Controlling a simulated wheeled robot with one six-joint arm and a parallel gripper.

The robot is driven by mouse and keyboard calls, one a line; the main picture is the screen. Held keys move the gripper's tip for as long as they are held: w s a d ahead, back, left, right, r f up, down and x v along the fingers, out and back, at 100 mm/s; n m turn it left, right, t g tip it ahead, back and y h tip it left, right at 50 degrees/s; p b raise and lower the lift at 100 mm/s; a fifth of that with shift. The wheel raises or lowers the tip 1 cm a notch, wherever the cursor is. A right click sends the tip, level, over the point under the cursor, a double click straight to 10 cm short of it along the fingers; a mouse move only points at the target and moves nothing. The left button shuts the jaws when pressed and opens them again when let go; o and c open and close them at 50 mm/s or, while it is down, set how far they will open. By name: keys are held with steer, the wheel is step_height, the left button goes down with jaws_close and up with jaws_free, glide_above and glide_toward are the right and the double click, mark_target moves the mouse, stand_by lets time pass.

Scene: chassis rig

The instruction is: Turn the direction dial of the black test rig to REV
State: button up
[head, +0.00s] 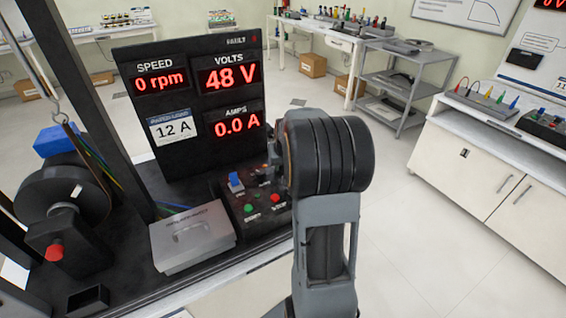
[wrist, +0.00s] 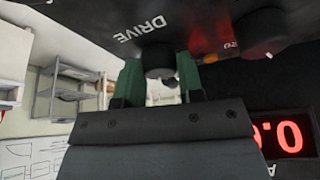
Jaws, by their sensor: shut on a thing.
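The black test rig (head: 200,90) stands on the left in the head view, with its control box (head: 262,222) low in front of the display. My wrist and arm cover the right part of that box. In the wrist view, my gripper (wrist: 160,72) has two green fingers, one on each side of a dark round dial (wrist: 158,58), and is shut on it. The lettering DRIVE shows beside this dial. REV and the dial's pointer cannot be read. A second dark knob (wrist: 260,27) sits to the right, with an orange glow near it.
The display reads 0 rpm, 48 V and 0.0 A. The control box carries a blue switch (head: 236,182), a green button (head: 249,208) and a red button (head: 275,198). A grey lidded box (head: 192,240) stands to its left. Open floor lies to the right.

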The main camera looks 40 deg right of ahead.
stand_by(0.4)
steer(key=o, duration=0.9)
steer(key=v, duration=1.4)
steer(key=shift+f, duration=0.1)
